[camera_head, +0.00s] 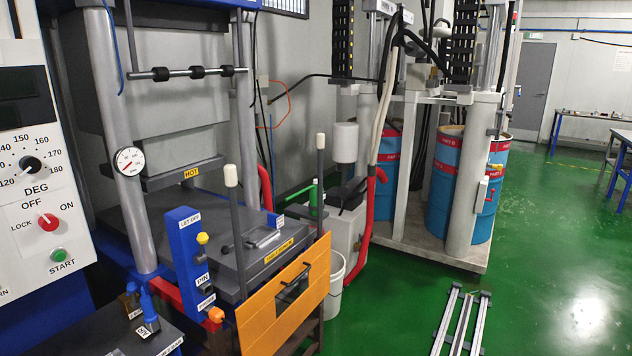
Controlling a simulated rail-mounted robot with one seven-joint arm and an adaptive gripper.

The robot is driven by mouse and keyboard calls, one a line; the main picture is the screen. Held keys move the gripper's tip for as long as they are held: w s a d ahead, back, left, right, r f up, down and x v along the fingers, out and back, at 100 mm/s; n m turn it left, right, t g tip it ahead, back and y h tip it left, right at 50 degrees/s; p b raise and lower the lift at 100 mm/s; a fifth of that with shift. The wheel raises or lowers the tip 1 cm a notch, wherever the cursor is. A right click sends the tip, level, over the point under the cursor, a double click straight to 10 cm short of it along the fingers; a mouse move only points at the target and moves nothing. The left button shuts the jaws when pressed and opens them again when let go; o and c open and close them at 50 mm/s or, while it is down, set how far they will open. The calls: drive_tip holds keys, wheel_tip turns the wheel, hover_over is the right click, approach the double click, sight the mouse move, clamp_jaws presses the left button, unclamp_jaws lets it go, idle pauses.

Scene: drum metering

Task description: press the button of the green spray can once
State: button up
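A small green upright object (313,196) shows behind the press table, beside a dark post with a pale tip. It is partly hidden, and I cannot tell whether it is the green spray can; no button can be made out on it. No other green can is clear in the view. My gripper is not in view.
The press with its dark table (215,225) and orange panel (262,318) fills the left and middle. Small dark bottles (148,312) stand at lower left. Blue and red drums (443,180) stand under a metering frame. Metal rails (462,320) lie on open green floor at right.

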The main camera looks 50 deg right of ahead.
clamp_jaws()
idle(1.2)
